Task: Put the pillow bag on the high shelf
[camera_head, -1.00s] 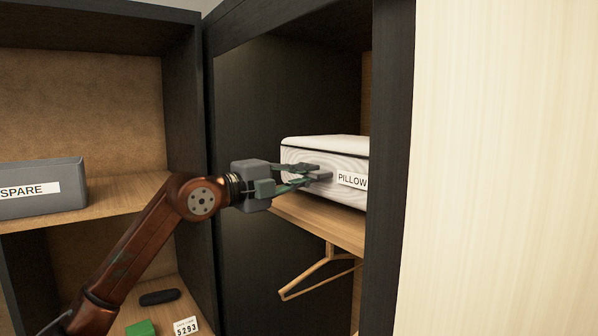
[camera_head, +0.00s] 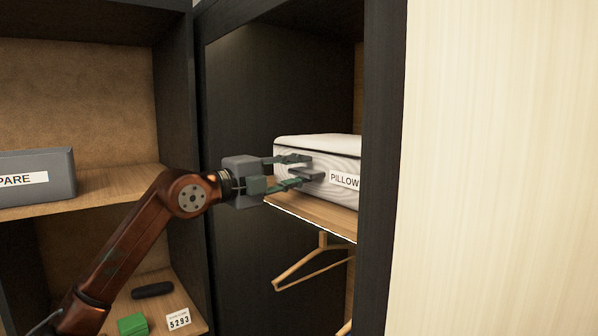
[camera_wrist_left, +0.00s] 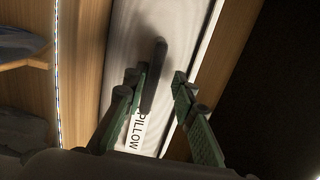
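The pillow bag (camera_head: 315,150) is a white box-like bag with a "PILLOW" label and a dark handle (camera_head: 310,175) on its front. It rests on the wooden high shelf (camera_head: 312,213) in the dark closet, its right part hidden by the door post. My left gripper (camera_head: 301,171) is at the bag's front, with its green fingers spread. In the left wrist view, the handle (camera_wrist_left: 155,75) stands between or just ahead of the open fingers, nearer the left one, with a gap to the right one. Whether a finger touches it I cannot tell. My right gripper is not in view.
A wooden hanger (camera_head: 312,262) hangs under the shelf. A dark post (camera_head: 382,180) closes off the right side. At left, a grey "SPARE" box (camera_head: 45,193) stands on another shelf; below lie a green block (camera_head: 132,325), a dark object (camera_head: 152,290) and a "5293" card (camera_head: 179,320).

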